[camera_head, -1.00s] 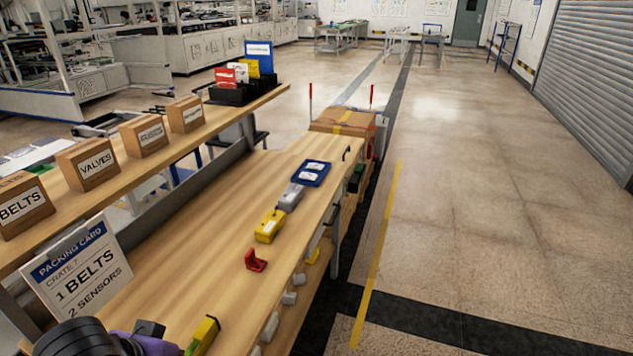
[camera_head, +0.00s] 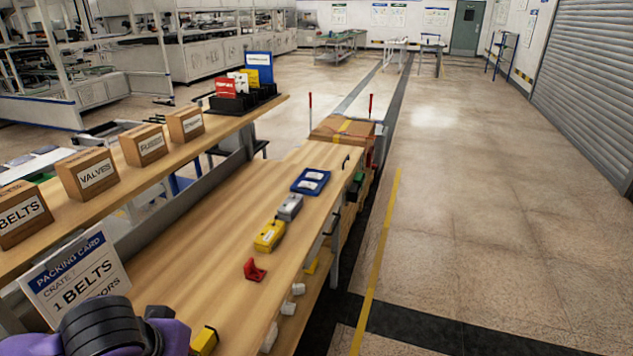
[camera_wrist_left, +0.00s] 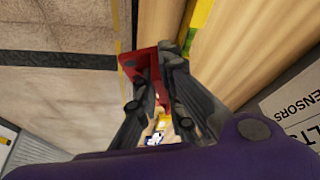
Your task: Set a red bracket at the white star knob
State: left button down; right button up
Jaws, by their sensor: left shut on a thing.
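My left gripper (camera_wrist_left: 152,100) is shut on a red bracket (camera_wrist_left: 143,62), whose flat red face shows beyond the fingertips in the left wrist view. In the head view only my purple and black left wrist shows at the bottom left; its fingers and the held bracket are hidden there. Another red bracket (camera_head: 254,270) stands on the wooden bench (camera_head: 215,275), apart from the gripper. I cannot make out a white star knob in either view. My right gripper is not in view.
A yellow device (camera_head: 269,236), a grey device (camera_head: 290,207) and a blue tray (camera_head: 310,181) line the bench's right side. A yellow block (camera_head: 204,341) is near my wrist. A packing card (camera_head: 78,275) and a shelf of boxes (camera_head: 92,173) stand left. The floor at right is clear.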

pick_arm(q)
jog(key=w+d+r, duration=0.4)
jog(key=d+r, duration=0.1)
jog(key=shift+w+d+r, duration=0.3)
jog(key=shift+w+r, duration=0.05)
